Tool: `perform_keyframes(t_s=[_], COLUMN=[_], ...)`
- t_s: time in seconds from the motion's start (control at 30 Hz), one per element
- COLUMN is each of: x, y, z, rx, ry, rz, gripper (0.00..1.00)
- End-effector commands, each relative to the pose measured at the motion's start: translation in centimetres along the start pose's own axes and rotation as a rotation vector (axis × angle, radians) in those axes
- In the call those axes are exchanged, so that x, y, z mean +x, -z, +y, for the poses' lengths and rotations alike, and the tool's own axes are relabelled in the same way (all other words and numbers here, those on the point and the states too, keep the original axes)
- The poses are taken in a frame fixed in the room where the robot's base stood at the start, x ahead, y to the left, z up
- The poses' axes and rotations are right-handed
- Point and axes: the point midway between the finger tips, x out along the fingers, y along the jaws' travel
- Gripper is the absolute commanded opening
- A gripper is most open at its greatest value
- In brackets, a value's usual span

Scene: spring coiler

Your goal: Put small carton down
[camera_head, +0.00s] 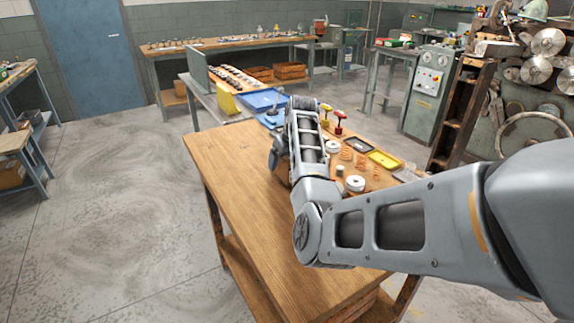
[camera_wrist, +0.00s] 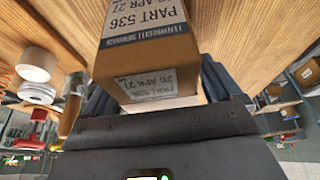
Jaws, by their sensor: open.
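The small carton (camera_wrist: 142,58) is brown, with white labels reading "PART 536", and fills the upper middle of the wrist view. The wooden table top (camera_wrist: 245,25) lies behind it; whether the carton's base touches the wood is hard to tell. My gripper (camera_wrist: 155,92) is open, with dark fingers on either side of the carton's near end.
White spools (camera_head: 355,183), red-topped tools (camera_head: 339,122), orange coils and a yellow tray (camera_head: 384,159) stand right of my arm. Blue trays (camera_head: 262,98) lie beyond. The table's near-left part is clear. A green control cabinet (camera_head: 428,85) and machine stand at right.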

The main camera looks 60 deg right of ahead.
Motion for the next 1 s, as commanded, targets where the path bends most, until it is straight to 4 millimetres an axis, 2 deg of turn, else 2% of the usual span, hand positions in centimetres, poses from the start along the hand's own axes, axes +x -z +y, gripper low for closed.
perform_keyframes(t_s=[0.77, 1.0], x=[0.44, 0.43], y=[-0.2, -0.19], z=[0.02, 0.0], rx=[0.0, 0.0], ry=[0.0, 0.0], rz=[0.0, 0.0], gripper=[0.92, 0.69])
